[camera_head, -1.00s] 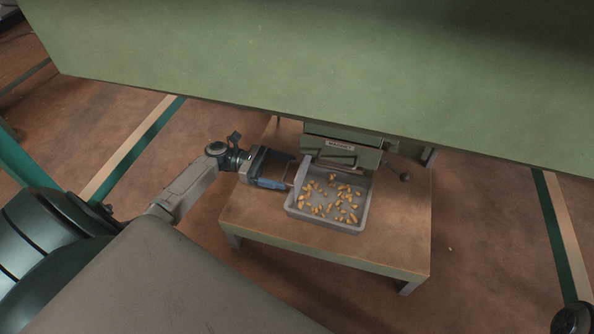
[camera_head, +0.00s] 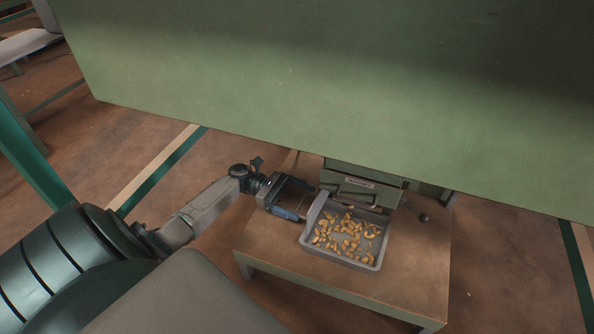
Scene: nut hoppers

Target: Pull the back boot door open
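A green metal boot (camera_head: 364,186) with a small label hangs under the large green hopper and shows its front just behind the tray. I cannot tell which panel is the back boot door. A lever with a dark round knob (camera_head: 423,217) sticks out at its right. My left gripper (camera_head: 306,206) is at the left side of the tray, below and left of the boot. Its two fingers are apart with a visible gap. Its tips are close to the tray's left wall; I cannot tell whether they touch. My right gripper is out of view.
A grey tray (camera_head: 312,236) of curved nuts (camera_head: 348,236) sits on a low brown table (camera_head: 405,283) under the boot. The large green hopper panel (camera_head: 320,80) overhangs the table. A green post (camera_head: 35,165) stands at the left. Floor around the table is clear.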

